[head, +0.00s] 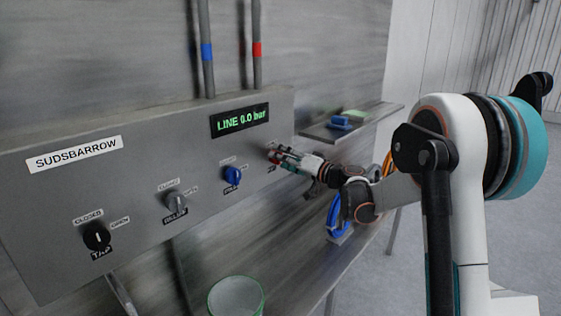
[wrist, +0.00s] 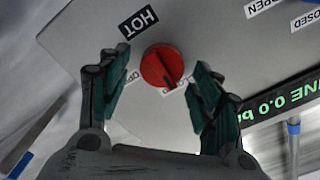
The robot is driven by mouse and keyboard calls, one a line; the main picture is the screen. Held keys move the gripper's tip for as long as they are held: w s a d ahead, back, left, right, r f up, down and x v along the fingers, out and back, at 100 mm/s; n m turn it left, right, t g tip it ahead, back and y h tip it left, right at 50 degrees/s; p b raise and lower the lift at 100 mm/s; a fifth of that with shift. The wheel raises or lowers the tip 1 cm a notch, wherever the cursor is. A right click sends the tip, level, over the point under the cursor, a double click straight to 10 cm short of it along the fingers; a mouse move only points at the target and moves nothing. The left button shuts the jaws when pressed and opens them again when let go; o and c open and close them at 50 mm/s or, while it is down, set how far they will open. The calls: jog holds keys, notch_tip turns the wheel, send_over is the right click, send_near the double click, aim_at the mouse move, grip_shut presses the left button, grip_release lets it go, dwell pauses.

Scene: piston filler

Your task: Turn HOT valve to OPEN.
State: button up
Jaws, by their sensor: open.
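The HOT valve is a round red knob (wrist: 162,66) on the grey panel in the wrist view, beside a black HOT label (wrist: 138,22). A dark pointer line on the knob runs down and slightly right, towards a white label partly hidden, which seems to begin with CL. Another partly hidden label, starting OP, lies at the knob's lower left. My gripper (wrist: 154,68) is open, with one finger on each side of the knob; I cannot tell whether they touch it. In the head view my gripper (head: 276,156) is at the panel's right end and mostly hides the red knob.
The panel (head: 60,225) also carries a blue knob (head: 232,175), a grey knob (head: 175,201) and a black TAP knob (head: 96,236). The display (head: 240,120) reads LINE 0.0 bar. A small shelf (head: 325,132) is right of the panel; a green-rimmed container (head: 236,297) stands below.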

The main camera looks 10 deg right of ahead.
jog(key=shift+w+a, duration=0.45)
jog(key=shift+w, duration=0.1)
jog(key=c, duration=1.1)
jog(key=shift+m, duration=0.3)
jog(key=shift+f+m+p, duration=0.2)
jog(key=shift+m+p, duration=0.35)
jog(key=shift+m, duration=3.75)
jog(key=shift+f+m+p, duration=0.2)
jog(key=shift+m+p, duration=0.35)
jog(key=shift+m, duration=3.75)
